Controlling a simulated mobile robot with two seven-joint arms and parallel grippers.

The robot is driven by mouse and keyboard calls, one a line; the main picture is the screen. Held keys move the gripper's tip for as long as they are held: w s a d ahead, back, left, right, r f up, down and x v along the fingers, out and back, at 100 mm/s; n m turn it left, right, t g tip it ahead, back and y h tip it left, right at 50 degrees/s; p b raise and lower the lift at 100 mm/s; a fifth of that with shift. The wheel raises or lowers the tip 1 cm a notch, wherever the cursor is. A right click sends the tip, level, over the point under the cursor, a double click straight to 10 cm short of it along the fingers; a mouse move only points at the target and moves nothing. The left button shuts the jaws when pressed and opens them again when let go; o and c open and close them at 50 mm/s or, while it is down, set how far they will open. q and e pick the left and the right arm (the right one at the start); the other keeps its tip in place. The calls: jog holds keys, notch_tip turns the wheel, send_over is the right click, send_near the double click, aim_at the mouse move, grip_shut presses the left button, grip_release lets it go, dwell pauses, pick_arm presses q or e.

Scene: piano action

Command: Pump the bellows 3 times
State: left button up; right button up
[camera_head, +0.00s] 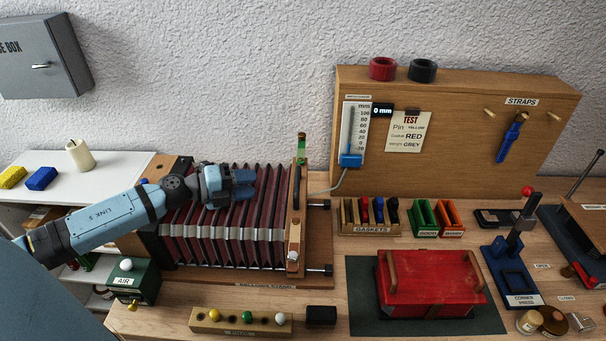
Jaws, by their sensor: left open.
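The bellows (235,240) stand on a wooden base at the left of the bench, with dark red pleats spread wide and a pale band across them. A wooden end board (297,225) with a dark handle closes their right end. My left gripper (243,186) is open above the upper part of the pleats, left of the end board and apart from its handle. My left arm hides the left part of the bellows. A gauge (353,130) on the back panel stands beside a display reading 0 mm. My right gripper is not in view.
A green AIR box (134,280) stands at the front left. A rack with coloured pegs (240,320) lies in front of the bellows. A red lidded box (430,283) sits on a dark mat to the right. A gaskets tray (369,216) is behind it.

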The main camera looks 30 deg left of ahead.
aim_at(297, 178)
pick_arm(q)
jog(key=p+x, duration=0.2)
jog(key=x, duration=1)
jog(key=shift+w+d+p, duration=0.2)
jog(key=shift+d+p, duration=0.1)
jog(key=shift+p, duration=0.1)
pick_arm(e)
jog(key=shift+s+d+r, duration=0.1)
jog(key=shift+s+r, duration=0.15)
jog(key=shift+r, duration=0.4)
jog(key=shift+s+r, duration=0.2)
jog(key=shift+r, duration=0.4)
pick_arm(q)
grip_shut()
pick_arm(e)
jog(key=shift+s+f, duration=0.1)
